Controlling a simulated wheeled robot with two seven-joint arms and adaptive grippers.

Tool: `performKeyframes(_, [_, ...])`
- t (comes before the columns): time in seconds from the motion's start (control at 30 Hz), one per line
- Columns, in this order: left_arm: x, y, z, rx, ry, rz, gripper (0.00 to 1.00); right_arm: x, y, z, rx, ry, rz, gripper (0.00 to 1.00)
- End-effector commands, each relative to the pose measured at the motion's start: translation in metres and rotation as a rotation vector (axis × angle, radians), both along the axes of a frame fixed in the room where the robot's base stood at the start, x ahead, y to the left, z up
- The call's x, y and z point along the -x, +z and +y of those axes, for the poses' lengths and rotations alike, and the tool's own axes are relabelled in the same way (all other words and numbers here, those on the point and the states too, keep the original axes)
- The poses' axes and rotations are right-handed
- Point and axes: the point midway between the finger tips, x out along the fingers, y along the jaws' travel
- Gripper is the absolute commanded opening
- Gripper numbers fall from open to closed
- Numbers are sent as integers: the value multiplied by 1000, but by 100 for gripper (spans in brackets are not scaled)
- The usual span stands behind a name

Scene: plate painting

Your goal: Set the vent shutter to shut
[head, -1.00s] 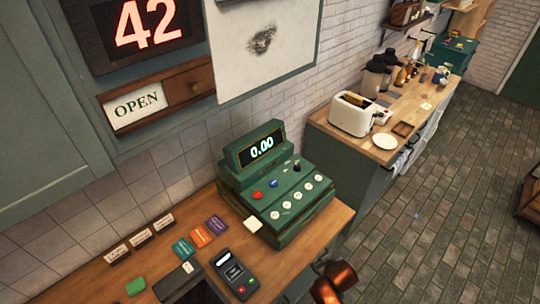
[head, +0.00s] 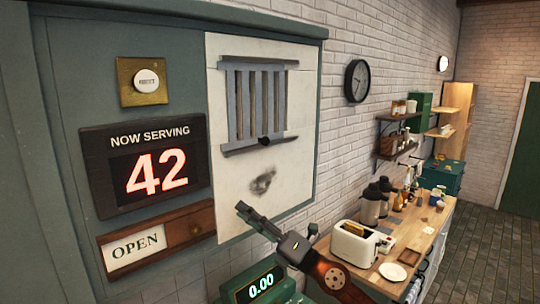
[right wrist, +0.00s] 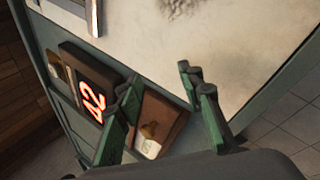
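The vent shutter (head: 258,100) is a grey grille of upright slats between two rails on a white panel. A small dark knob (head: 265,141) sits on its lower rail. Pale gaps show between the slats. In the right wrist view only an end of the grey frame (right wrist: 94,16) shows at the top. My right gripper (head: 244,212) is below the vent, in front of the panel's lower part, apart from the knob. The right wrist view shows its two green fingers (right wrist: 158,84) spread with nothing between them. My left gripper is not in view.
A sliding OPEN sign (head: 136,247), a red 42 display (head: 150,168) and a brass plate with a white button (head: 146,81) are left of the panel. A register (head: 262,285) is below. A clock (head: 357,81) and a counter with a toaster (head: 355,243) are right.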

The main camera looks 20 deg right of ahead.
Motion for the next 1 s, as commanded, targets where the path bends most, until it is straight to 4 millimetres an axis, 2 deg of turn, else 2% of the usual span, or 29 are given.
performKeyframes(0.03, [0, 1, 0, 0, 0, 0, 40, 4, 27, 9, 142, -14, -56, 35])
performKeyframes(0.1, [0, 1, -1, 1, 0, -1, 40, 7, 51, 15, 336, -47, -105, 35])
performKeyframes(0.17, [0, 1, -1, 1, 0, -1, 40, 8, 71, 11, 491, -97, -131, 35])
performKeyframes(0.3, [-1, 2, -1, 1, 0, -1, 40, 11, 115, -26, 774, -257, -139, 35])
performKeyframes(0.4, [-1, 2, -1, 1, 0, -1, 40, 17, 143, -60, 897, -372, -116, 35])
performKeyframes(0.5, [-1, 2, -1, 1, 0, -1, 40, 24, 162, -88, 966, -457, -87, 35])
performKeyframes(0.6, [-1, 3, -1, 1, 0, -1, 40, 29, 172, -103, 998, -502, -67, 35])
performKeyframes(0.7, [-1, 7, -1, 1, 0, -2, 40, 25, 176, -107, 1008, -517, -59, 35])
performKeyframes(1.0, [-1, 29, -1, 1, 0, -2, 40, -18, 177, -91, 1006, -513, -59, 35])
